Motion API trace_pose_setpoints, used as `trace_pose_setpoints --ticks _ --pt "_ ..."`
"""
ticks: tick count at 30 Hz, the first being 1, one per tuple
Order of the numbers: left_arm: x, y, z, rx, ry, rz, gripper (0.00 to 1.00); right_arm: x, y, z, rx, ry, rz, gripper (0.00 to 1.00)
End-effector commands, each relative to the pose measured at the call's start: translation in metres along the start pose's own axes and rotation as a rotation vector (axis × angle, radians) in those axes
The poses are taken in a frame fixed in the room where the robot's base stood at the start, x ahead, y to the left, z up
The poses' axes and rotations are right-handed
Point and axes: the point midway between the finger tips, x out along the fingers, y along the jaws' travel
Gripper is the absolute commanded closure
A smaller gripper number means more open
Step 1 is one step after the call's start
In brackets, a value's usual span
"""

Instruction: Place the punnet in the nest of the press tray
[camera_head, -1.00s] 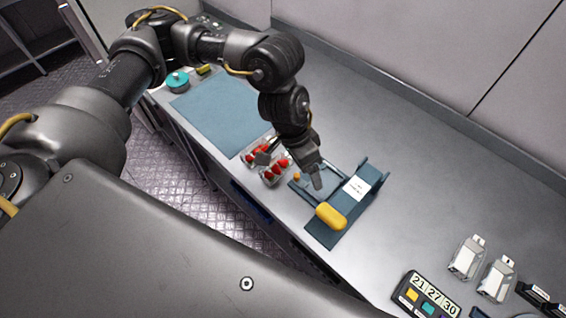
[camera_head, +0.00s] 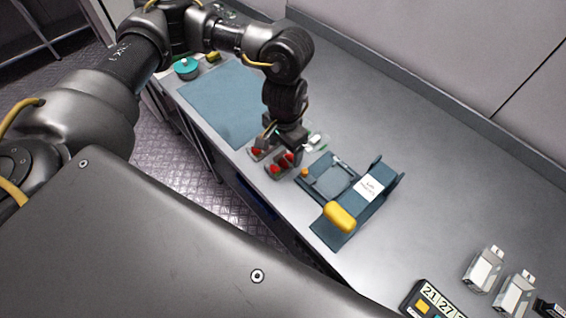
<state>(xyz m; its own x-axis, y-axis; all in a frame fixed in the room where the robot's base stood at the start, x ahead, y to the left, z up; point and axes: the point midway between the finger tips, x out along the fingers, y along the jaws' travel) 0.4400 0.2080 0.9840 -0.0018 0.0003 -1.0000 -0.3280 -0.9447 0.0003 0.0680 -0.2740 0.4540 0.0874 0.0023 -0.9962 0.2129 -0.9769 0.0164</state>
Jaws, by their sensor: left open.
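The clear punnet with red berries (camera_head: 281,168) sits on the bench at the left of the press tray. Berries show on both sides of my left gripper (camera_head: 281,148), which points down at the punnet with its fingers open. The gripper hides part of the punnet, and I cannot tell whether the fingers touch it. The blue press tray (camera_head: 355,207) lies to the right, with a square recessed nest (camera_head: 330,177) that looks empty, a white label (camera_head: 369,186) and a yellow handle (camera_head: 340,216). My right gripper is not in view.
A small clear and white item with green (camera_head: 318,141) lies just behind the gripper. A blue mat (camera_head: 225,98), a teal round container (camera_head: 186,67) and a yellow block (camera_head: 213,57) are at the far left. White cartons (camera_head: 484,268) stand at the right. Bench behind the tray is clear.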

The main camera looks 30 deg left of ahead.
Motion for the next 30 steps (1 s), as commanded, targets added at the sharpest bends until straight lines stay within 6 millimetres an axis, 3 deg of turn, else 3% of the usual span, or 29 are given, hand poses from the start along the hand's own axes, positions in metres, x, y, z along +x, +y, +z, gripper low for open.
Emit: trace_pose_setpoints --ticks 5,15,22,30 --pt "0.007 -0.002 0.001 -0.003 -0.002 0.001 0.23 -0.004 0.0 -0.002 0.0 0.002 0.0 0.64" --pt "0.05 -0.006 0.0 -0.001 0.0 0.001 0.23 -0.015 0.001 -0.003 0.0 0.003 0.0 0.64" --pt "0.052 -0.006 0.0 0.0 0.001 0.0 0.23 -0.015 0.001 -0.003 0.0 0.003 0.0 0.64" --pt "0.052 -0.006 0.0 -0.001 0.001 0.0 0.56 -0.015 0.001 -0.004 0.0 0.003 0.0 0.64"
